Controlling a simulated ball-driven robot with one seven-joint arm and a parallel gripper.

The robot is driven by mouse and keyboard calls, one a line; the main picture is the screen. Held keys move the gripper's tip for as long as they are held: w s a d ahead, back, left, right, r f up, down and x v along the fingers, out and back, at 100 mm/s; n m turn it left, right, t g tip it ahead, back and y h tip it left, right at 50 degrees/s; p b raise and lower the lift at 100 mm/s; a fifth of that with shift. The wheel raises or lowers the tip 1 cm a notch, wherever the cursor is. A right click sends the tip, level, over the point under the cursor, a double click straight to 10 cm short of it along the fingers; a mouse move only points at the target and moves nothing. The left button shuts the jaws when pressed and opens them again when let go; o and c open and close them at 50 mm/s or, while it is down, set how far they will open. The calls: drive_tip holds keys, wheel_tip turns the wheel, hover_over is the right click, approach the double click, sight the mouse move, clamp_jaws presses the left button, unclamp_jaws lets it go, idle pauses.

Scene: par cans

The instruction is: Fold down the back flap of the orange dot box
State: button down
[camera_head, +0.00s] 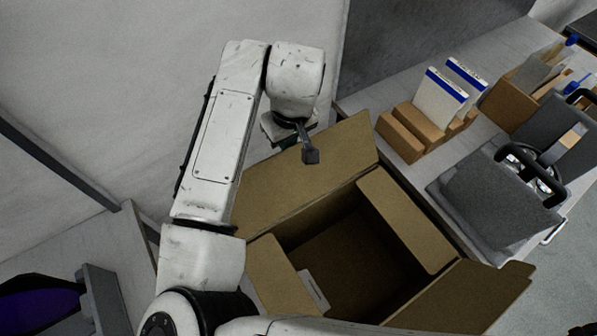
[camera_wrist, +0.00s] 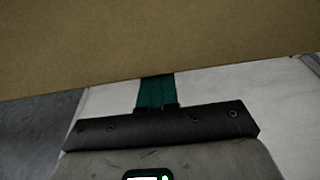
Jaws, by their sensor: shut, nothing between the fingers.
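An open cardboard box (camera_head: 345,250) stands at lower middle right in the head view. Its back flap (camera_head: 352,152) stands up and leans outward at the far side. My gripper (camera_head: 311,157) is shut and empty, its tip over the flap's upper edge in the picture; whether it touches is unclear. The right flap (camera_head: 410,222) and left flap (camera_head: 270,272) lean over the opening. The front flap (camera_head: 465,300) spreads outward. I see no orange dot. In the wrist view, a cardboard panel (camera_wrist: 150,40) fills the top and hides the fingertips.
A grey bench to the right holds a wooden holder (camera_head: 400,137) with white-and-blue cards (camera_head: 440,98), a brown bin (camera_head: 508,104) and a grey case (camera_head: 490,200). A purple object (camera_head: 40,305) lies lower left. A pale wall is behind my arm.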

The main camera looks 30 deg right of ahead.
drive_tip(key=shift+s+p, duration=0.45)
drive_tip(key=shift+s, duration=4.15)
drive_tip(key=s+b, duration=0.2)
drive_tip(key=s, duration=0.9)
drive_tip(key=shift+b, duration=0.3)
drive_tip(key=shift+f, duration=0.1)
wheel_tip(320, 180, down, 7)
drive_tip(key=b, duration=0.6)
drive_tip(key=shift+r, duration=0.2)
wheel_tip(320, 180, up, 12)
drive_tip(key=p, duration=0.9)
